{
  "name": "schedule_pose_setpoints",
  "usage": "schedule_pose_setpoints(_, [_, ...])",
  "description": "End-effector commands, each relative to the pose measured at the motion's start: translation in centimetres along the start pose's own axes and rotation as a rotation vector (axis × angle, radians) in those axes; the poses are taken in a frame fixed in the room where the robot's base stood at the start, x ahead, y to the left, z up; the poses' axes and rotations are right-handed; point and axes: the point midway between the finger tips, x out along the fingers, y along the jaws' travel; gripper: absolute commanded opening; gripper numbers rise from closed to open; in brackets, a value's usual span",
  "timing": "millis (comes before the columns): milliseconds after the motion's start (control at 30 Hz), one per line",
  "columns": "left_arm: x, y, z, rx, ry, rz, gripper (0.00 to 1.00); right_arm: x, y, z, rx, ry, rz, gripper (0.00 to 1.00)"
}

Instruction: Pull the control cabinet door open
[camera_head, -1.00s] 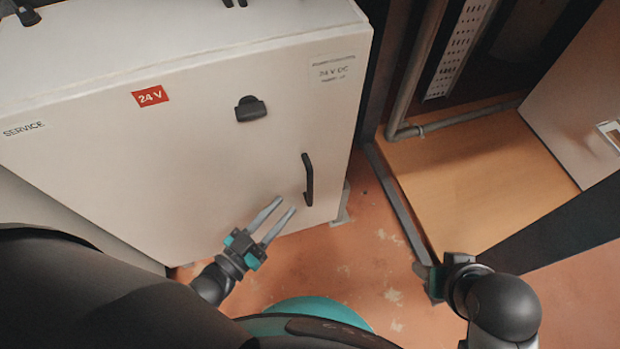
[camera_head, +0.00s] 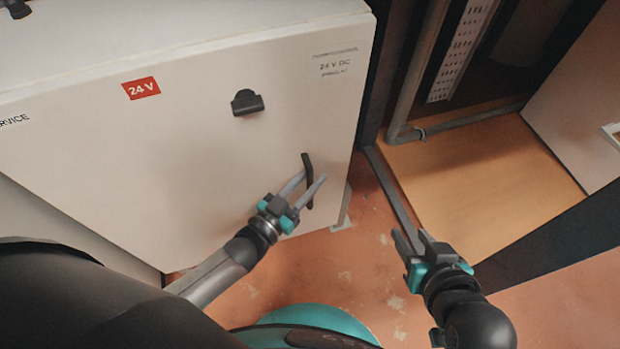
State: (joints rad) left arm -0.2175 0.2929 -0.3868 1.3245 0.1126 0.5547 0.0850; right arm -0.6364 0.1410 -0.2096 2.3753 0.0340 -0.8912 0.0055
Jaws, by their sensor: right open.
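The control cabinet door (camera_head: 200,150) is a large off-white panel at the left and middle, and looks closed against its cabinet. A dark vertical bar handle (camera_head: 307,165) sits near its lower right edge. My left gripper (camera_head: 314,178) is at the handle, its two grey fingers apart, with the handle appearing between them. I cannot tell whether either finger touches it. The lower part of the handle is partly hidden by a finger. My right gripper (camera_head: 408,234) is open and empty over the floor, to the right of the cabinet and apart from it.
A black latch (camera_head: 246,102) and a red 24 V label (camera_head: 141,89) are on the door. A dark metal rail (camera_head: 392,195) runs along the floor beside an orange-brown panel (camera_head: 480,180). A grey pipe (camera_head: 415,75) stands behind. The reddish floor (camera_head: 350,260) before the cabinet is clear.

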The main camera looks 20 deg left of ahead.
Motion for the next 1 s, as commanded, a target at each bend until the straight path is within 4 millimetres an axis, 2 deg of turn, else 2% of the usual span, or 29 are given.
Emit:
schedule_pose_setpoints(300, [0.15, 0.02, -0.04, 0.0, 0.001, 0.0, 0.32, 0.05, -0.1, -0.03, 0.001, 0.007, -0.003, 0.46])
schedule_pose_setpoints(600, [0.12, 0.01, -0.01, 0.0, 0.0, 0.0, 0.0, 0.04, -0.11, -0.01, 0.001, 0.006, -0.003, 0.46])
schedule_pose_setpoints(1000, [0.09, 0.01, 0.02, 0.0, -0.001, 0.0, 0.0, 0.04, -0.11, 0.0, 0.001, 0.005, -0.003, 0.46])
